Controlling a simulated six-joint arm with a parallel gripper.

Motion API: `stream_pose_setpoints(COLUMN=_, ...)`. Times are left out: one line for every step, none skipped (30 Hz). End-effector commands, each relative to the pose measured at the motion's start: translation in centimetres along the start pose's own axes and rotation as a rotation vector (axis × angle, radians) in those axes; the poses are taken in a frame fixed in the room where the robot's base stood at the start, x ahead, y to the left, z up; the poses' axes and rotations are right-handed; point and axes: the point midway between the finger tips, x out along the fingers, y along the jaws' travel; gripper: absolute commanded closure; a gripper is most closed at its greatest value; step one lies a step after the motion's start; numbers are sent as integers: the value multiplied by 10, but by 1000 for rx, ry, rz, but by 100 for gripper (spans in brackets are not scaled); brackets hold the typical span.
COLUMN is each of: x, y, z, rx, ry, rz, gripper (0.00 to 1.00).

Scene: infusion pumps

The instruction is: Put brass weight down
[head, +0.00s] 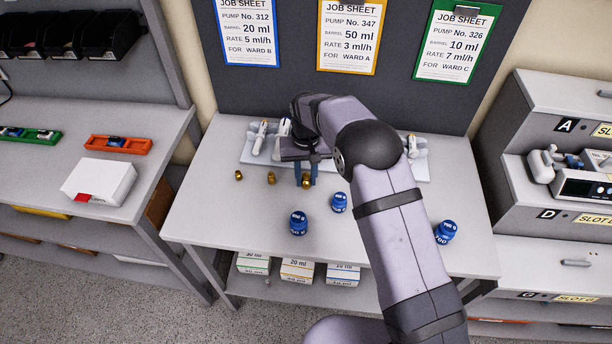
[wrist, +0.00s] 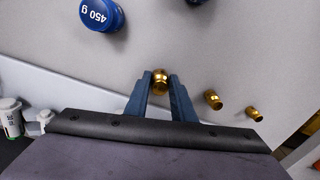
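A small brass weight (head: 307,182) is between the fingertips of my gripper (head: 306,176) near the middle of the table. In the wrist view the brass weight (wrist: 160,77) sits between the tips of my gripper's blue fingers (wrist: 160,82), which look closed against its sides. I cannot tell whether its base touches the table or is slightly above it. Two other brass weights stand to its left in the head view, a middle one (head: 271,178) and a smaller one (head: 238,175). They also show to the right in the wrist view (wrist: 213,99) (wrist: 254,114).
Blue weights stand on the grey table (head: 220,215): one in front (head: 299,223), one nearer my gripper (head: 339,202), one at right (head: 445,232). A pale rack (head: 252,150) with syringe-like items runs along the back, partly hidden by my arm. The front-left table is clear.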

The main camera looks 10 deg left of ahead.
Motion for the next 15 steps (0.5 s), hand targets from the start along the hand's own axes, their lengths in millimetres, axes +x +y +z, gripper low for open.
stream_pose_setpoints(x=0, y=0, z=0, rx=0, ry=-1, rz=0, gripper=65)
stream_pose_setpoints(x=0, y=0, z=0, rx=0, ry=-1, rz=0, gripper=60)
stream_pose_setpoints(x=0, y=0, z=0, rx=0, ry=-1, rz=0, gripper=60)
stream_pose_setpoints(x=0, y=0, z=0, rx=0, ry=-1, rz=0, gripper=60)
stream_pose_setpoints(x=0, y=0, z=0, rx=0, ry=-1, rz=0, gripper=60)
stream_pose_setpoints(x=0, y=0, z=0, rx=0, ry=-1, rz=0, gripper=60)
stream_pose_setpoints(x=0, y=0, z=0, rx=0, ry=-1, rz=0, gripper=60)
stream_pose_setpoints(x=0, y=0, z=0, rx=0, ry=-1, rz=0, gripper=60)
stream_pose_setpoints(x=0, y=0, z=0, rx=0, ry=-1, rz=0, gripper=60)
stream_pose_setpoints(x=0, y=0, z=0, rx=0, ry=-1, rz=0, gripper=60)
stream_pose_setpoints(x=-1, y=0, z=0, rx=0, ry=0, rz=0, gripper=60)
stream_pose_setpoints(x=-2, y=0, z=0, rx=0, ry=0, rz=0, gripper=60)
stream_pose_setpoints(x=-3, y=0, z=0, rx=0, ry=0, rz=0, gripper=60)
stream_pose_setpoints(x=-5, y=0, z=0, rx=0, ry=0, rz=0, gripper=60)
stream_pose_setpoints(x=-6, y=0, z=-1, rx=0, ry=2, rz=0, gripper=60)
